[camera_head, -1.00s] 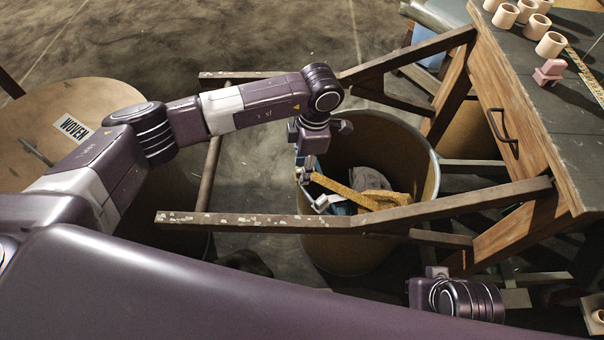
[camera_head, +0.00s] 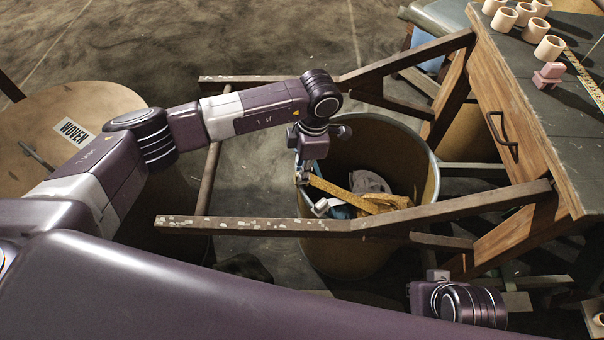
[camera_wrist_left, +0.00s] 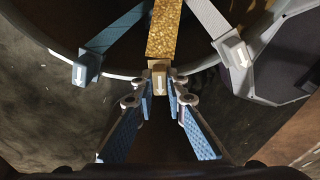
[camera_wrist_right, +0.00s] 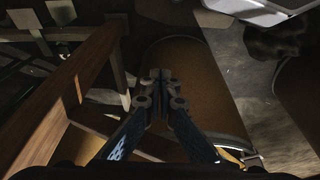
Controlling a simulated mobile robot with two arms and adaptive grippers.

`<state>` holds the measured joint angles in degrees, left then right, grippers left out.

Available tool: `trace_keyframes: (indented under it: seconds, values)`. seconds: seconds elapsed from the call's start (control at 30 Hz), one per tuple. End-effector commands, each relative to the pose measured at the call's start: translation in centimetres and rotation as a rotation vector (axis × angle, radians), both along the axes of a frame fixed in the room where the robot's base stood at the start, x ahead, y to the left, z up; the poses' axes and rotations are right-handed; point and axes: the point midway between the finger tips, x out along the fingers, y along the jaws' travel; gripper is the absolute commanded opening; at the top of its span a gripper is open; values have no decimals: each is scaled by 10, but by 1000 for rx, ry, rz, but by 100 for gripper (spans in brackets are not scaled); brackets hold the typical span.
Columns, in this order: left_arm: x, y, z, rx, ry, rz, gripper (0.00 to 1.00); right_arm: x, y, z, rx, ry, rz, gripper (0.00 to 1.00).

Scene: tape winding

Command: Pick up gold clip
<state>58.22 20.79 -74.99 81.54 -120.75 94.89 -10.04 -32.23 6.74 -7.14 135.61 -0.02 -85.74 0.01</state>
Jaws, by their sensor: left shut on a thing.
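The gold clip has a small block with a white arrow (camera_wrist_left: 159,77) and a long gold strip that runs into the open drum. The strip also shows in the head view (camera_head: 345,193). My left gripper (camera_wrist_left: 159,92) is at the drum's near rim, with its blue-padded fingers shut on the clip's block. In the head view, the left fingertips (camera_head: 303,178) are small and partly hidden. My right gripper (camera_wrist_right: 165,88) is shut, with its fingers together and nothing visible between them.
The drum (camera_head: 345,250) stands beneath a wooden frame bar (camera_head: 260,224). A blue clip (camera_wrist_left: 87,67) and a grey-white clip (camera_wrist_left: 234,58) flank the gold one at the rim. A wooden table (camera_head: 560,110) bearing several cups stands right. A round wooden top (camera_head: 60,115) is left.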

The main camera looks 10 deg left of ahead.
Motion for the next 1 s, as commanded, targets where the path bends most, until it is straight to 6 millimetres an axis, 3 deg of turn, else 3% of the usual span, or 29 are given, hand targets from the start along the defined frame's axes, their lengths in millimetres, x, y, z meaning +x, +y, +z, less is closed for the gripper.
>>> trace_keyframes:
  seconds: [0.27,0.37,1.0]
  values:
    - [0,0,16,-1,-1,-1,0,1,0,-3,0,2,0,0]
    - [1,0,31,0,-3,0,0,2,1,-18,1,15,2,0]
    - [1,0,162,0,-3,1,0,5,3,-79,-1,44,7,0]
